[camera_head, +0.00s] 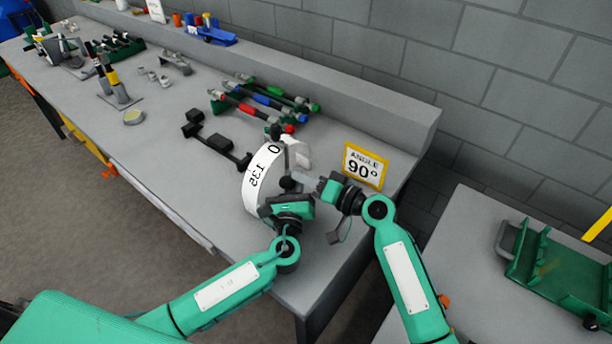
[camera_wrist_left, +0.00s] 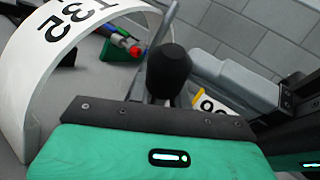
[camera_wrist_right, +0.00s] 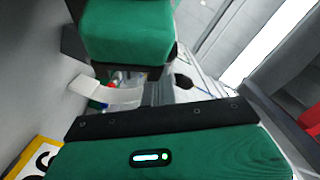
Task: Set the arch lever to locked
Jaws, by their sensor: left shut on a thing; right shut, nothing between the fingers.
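The arch (camera_head: 262,176) is a white curved band marked 0 and 135 near the table's right end; it also fills the left of the left wrist view (camera_wrist_left: 45,75). A lever with a black knob (camera_wrist_left: 168,70) stands beside it, close in front of my left gripper. My left gripper (camera_head: 289,188) is at the arch's right side, shut on the lever, though its fingertips are largely hidden. My right gripper (camera_head: 305,180) is shut and empty, just right of the left one. Whether it touches the lever is unclear. No locked mark is readable.
A yellow-framed sign reading ANGLE 90° (camera_head: 365,167) stands right of the arch. Several coloured-handled tools (camera_head: 265,100) and a black bracket (camera_head: 217,140) lie behind and left. A green tray (camera_head: 562,265) is on another table at right. The front left tabletop is fairly clear.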

